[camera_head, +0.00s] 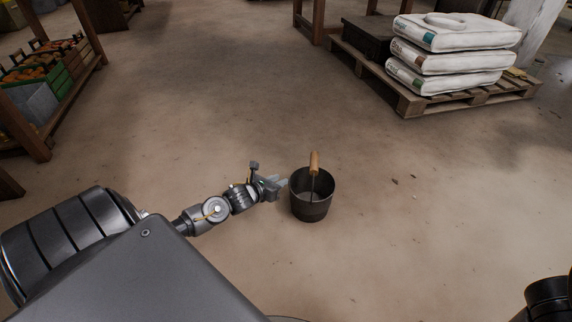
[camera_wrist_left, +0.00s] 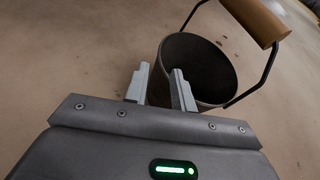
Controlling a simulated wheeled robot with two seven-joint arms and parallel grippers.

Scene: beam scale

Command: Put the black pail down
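The black pail (camera_head: 311,211) stands upright, apparently on the floor, right of my left gripper (camera_head: 283,183) in the head view. Its wooden handle grip (camera_head: 314,163) is up above the rim. In the left wrist view the pail (camera_wrist_left: 205,68) shows just past the fingers, with its wooden grip (camera_wrist_left: 257,20) at the upper right. My left gripper (camera_wrist_left: 161,85) has its two fingers apart, with a clear gap. My right gripper is not in view.
A wooden pallet (camera_head: 411,106) with stacked white sacks (camera_head: 447,62) stands at the upper right. A wooden rack (camera_head: 37,140) with crates of produce stands at the left. The floor around the pail is mostly clear, with small debris to its right.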

